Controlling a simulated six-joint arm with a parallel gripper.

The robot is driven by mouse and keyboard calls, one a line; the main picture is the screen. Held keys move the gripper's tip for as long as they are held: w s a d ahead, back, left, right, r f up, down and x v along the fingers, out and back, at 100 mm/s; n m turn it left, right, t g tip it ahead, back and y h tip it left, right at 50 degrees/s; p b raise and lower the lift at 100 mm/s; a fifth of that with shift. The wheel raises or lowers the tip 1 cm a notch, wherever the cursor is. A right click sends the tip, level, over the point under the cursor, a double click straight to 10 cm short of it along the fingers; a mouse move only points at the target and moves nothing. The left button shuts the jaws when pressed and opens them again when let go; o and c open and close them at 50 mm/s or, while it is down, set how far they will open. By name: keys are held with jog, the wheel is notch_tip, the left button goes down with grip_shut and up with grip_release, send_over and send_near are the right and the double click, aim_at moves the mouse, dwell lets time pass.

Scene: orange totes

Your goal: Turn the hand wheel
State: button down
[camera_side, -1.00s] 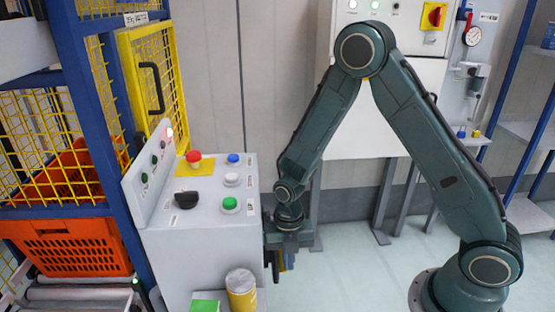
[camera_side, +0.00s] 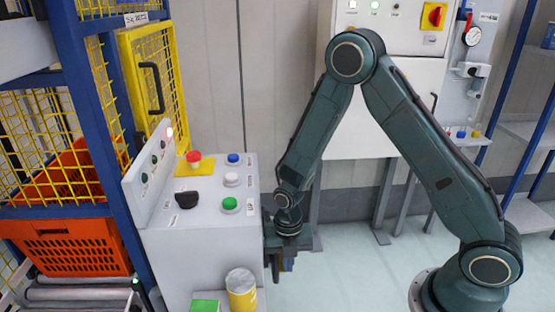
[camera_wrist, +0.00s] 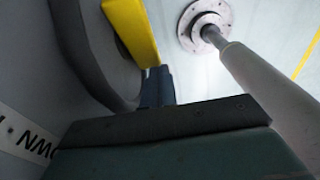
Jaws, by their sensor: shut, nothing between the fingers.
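My gripper (camera_side: 281,264) points down beside the right side of the grey control console (camera_side: 165,262). Its fingers are shut with nothing between them. In the wrist view, a dark grey curved rim (camera_wrist: 75,45) at the left looks like part of the hand wheel. A yellow bar (camera_wrist: 130,30) and a dark blue piece (camera_wrist: 157,86) lie close beside it; I cannot tell whether they touch the rim. The wheel cannot be made out in the side view, where my gripper and the console cover that spot.
A grey post (camera_wrist: 265,75) with a round flange (camera_wrist: 205,27) stands at the right in the wrist view. A yellow can (camera_side: 241,291) and a green box (camera_side: 205,306) are by the console's front. An orange tote (camera_side: 70,250) is at left.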

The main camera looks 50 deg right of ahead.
jog(key=shift+s+a+f+t+h, duration=0.15)
jog(key=shift+f+t+h, duration=0.1)
jog(key=shift+t+h, duration=0.2)
jog(key=f+t+h, duration=0.1)
jog(key=t+h, duration=0.2)
jog(key=f+t+h, duration=0.4)
jog(key=t+h, duration=0.1)
jog(key=shift+w+d+t+h, duration=0.3)
jog(key=shift+d+t+h, duration=0.05)
jog(key=shift+w+d+f+t+h, duration=0.2)
jog(key=shift+t+h, duration=0.4)
jog(key=shift+w+d+f+t+h, duration=0.2)
jog(key=shift+t+h, duration=0.4)
dwell(0.6)
